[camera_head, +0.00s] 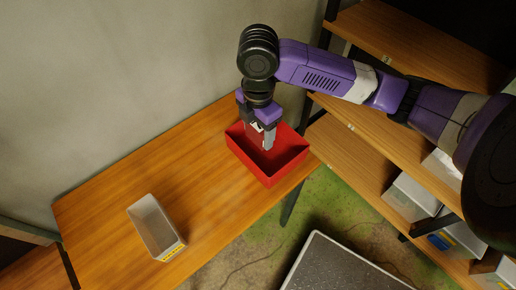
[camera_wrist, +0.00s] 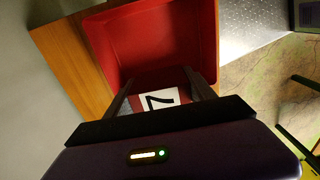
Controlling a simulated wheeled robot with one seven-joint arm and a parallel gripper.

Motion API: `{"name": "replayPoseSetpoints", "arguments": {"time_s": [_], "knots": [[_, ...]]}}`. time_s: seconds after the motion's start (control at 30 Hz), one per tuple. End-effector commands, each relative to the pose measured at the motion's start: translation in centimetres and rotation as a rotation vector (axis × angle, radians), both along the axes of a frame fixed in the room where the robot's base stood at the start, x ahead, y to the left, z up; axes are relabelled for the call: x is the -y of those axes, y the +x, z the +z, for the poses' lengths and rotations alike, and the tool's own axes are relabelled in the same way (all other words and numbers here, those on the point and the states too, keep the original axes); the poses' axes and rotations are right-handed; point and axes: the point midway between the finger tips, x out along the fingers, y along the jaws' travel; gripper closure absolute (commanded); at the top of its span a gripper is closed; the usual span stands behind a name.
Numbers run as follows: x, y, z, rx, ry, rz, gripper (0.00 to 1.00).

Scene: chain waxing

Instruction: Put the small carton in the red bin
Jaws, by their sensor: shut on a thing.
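The red bin (camera_head: 284,163) stands on the wooden table near its right end, open at the top; in the wrist view the bin (camera_wrist: 160,45) fills the upper middle. My gripper (camera_head: 262,138) points down over the bin, with its fingertips at or inside the rim. In the wrist view my gripper (camera_wrist: 160,98) is shut on the small carton (camera_wrist: 158,99), which has dark red sides and a white label with a black 7. The head view shows only a sliver of the carton between the fingers. I cannot tell whether the carton touches the bin floor.
A grey-white open bin (camera_head: 152,226) with a yellow label stands on the table (camera_head: 190,170) at the front left. A shelf unit (camera_head: 360,135) with grey bins is on the right, close to my arm. The table between the two bins is clear.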

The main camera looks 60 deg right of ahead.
Motion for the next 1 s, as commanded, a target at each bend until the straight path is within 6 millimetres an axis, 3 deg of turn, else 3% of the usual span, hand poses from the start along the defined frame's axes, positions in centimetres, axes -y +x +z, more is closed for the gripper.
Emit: {"name": "replayPoseSetpoints", "arguments": {"time_s": [0.2, 0.47, 0.7, 1.0], "knots": [[0.0, 0.0, -4.0, -0.001, -0.001, 0.000, 0.77], [0.0, 0.0, -5.7, 0.000, -0.001, -0.001, 0.77], [0.0, 0.0, -8.9, -0.001, 0.000, -0.001, 0.77], [0.0, 0.0, -9.3, 0.001, 0.000, 0.001, 0.77]]}}
